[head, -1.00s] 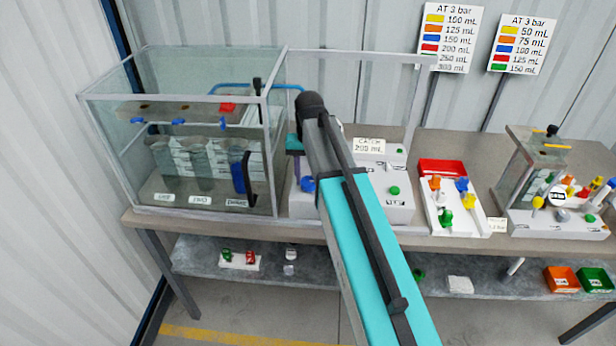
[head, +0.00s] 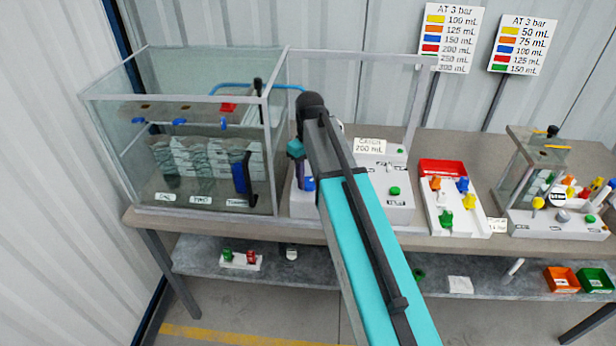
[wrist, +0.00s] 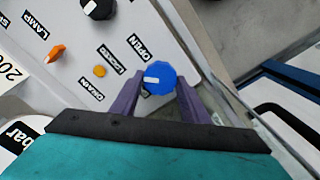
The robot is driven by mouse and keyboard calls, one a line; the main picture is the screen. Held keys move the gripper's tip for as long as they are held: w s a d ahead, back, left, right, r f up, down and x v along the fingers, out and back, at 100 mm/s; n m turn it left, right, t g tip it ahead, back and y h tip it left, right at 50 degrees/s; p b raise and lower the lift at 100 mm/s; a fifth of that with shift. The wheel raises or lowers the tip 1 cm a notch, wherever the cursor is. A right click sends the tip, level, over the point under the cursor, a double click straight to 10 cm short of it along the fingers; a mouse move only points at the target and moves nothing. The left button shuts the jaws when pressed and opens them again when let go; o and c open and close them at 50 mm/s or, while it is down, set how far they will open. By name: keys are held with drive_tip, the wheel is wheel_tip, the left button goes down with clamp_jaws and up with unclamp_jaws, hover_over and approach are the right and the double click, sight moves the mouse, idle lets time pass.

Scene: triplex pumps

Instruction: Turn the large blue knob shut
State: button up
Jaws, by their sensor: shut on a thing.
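The large blue knob (wrist: 158,78) with a white pointer mark sits on a white panel in the wrist view. It also shows in the head view (head: 308,184), low on the white housing left of my arm. My gripper (wrist: 159,85) has its purple fingers on both sides of the knob, shut on it. The white mark points left in the wrist view. An OPEN label (wrist: 138,47) and a second label beside it stand near the knob. In the head view my forearm hides part of the housing and the gripper (head: 303,179) is partly seen.
In the wrist view an orange button (wrist: 99,71), an orange knob (wrist: 55,53) and a black knob (wrist: 98,8) share the panel. A glass tank (head: 190,205) stands close left of the gripper. A white block (head: 455,219) with coloured knobs stands to the right.

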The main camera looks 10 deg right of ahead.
sight(309, 181)
drive_tip(key=n, duration=0.9)
drive_tip(key=shift+w, duration=0.1)
idle(0.5)
drive_tip(key=o, duration=1.1)
drive_tip(key=shift+c, duration=0.2)
drive_tip(key=shift+r, duration=0.15)
drive_tip(key=shift+r, duration=0.25)
wheel_tip(309, 181, up, 13)
drive_tip(key=b, duration=0.3)
